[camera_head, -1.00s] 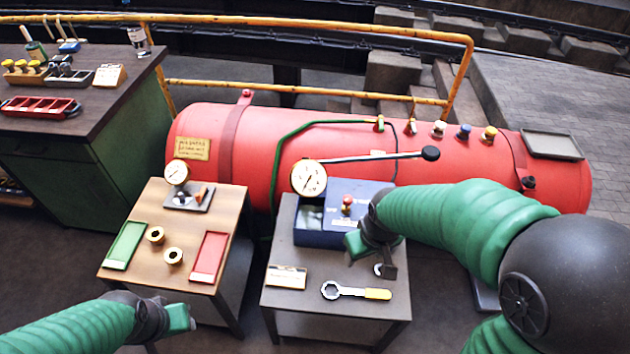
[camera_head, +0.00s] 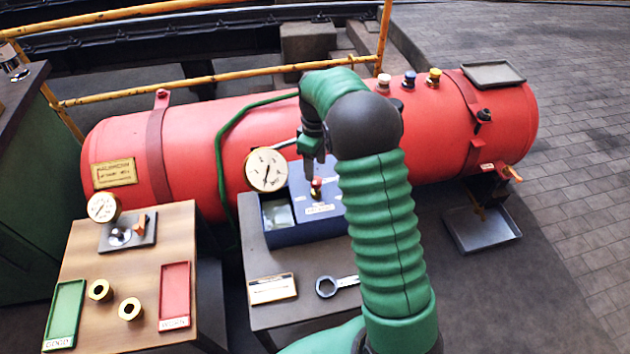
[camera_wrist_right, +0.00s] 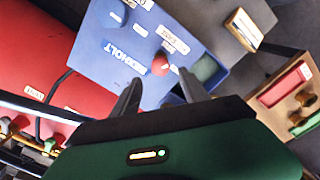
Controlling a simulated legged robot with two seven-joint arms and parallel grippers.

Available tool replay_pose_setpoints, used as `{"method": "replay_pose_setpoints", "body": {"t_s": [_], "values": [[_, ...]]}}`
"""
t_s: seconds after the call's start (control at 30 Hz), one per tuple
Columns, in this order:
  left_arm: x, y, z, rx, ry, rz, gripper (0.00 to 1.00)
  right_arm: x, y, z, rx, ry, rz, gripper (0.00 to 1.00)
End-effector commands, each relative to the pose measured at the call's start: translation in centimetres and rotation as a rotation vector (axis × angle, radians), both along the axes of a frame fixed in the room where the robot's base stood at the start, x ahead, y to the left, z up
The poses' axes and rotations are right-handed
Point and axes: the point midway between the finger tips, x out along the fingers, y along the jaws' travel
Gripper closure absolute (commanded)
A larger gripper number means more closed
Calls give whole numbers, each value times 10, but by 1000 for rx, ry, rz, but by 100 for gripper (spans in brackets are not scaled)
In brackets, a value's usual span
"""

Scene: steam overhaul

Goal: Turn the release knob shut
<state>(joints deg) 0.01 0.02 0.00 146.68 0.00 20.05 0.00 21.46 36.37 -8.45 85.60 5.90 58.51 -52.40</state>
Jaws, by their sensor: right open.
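A red knob (camera_head: 316,187) with a brass-coloured base stands on top of the blue box (camera_head: 292,232) on the grey stand; I take it as the release knob. My right gripper (camera_head: 312,155) points down just above it in the head view. In the right wrist view, my right gripper (camera_wrist_right: 160,88) is open, with its two dark fingers apart and nothing between them. The red knob (camera_wrist_right: 160,64) shows beyond the fingertips, apart from them, beside white labels on the blue box (camera_wrist_right: 105,55). My left gripper is out of view.
The red boiler (camera_head: 220,140) lies behind the stand. A dial gauge (camera_head: 266,169) and pump lever are close to my right gripper. A wooden table (camera_head: 130,265) stands at left.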

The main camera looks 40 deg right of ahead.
Motion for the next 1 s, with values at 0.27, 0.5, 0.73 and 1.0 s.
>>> {"method": "replay_pose_setpoints", "body": {"t_s": [0.27,0.5,0.73,1.0], "values": [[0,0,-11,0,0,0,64,-1,2,-54,0,1,0,48],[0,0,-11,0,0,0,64,-1,1,-61,0,-2,-1,48],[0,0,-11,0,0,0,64,-1,1,-60,0,-2,-1,63],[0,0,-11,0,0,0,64,0,0,-60,-1,-3,-1,99]]}}
